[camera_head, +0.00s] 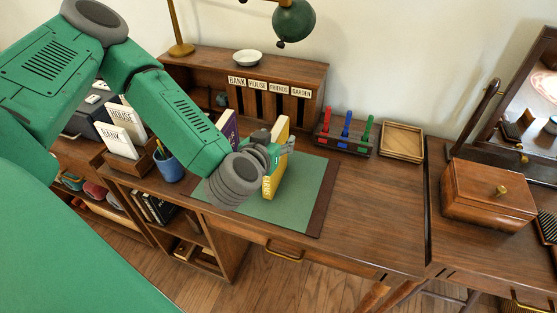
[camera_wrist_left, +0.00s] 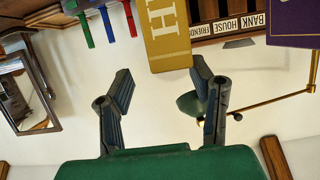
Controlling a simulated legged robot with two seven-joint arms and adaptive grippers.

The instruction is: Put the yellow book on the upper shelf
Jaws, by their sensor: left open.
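The yellow book (camera_head: 277,165) stands upright on the green desk mat (camera_head: 312,178). In the left wrist view the yellow book (camera_wrist_left: 165,35) is just beyond the fingertips, roughly in line with the gap between them. My left gripper (camera_head: 280,148) is beside the book in the head view and covers part of it. In the left wrist view my left gripper (camera_wrist_left: 160,78) is open with nothing between its fingers. Below the desk's left part is an open shelf unit (camera_head: 226,236); dark books (camera_head: 152,207) stand in its upper compartment. My right gripper is not in view.
A purple book (camera_head: 229,127) stands left of the yellow one. A blue cup (camera_head: 169,166) and white cards (camera_head: 120,142) are farther left. A labelled wooden organizer (camera_head: 310,73) stands behind. Coloured stamps (camera_head: 346,125) and a wooden tray (camera_head: 402,141) are right. The desk's front right is clear.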

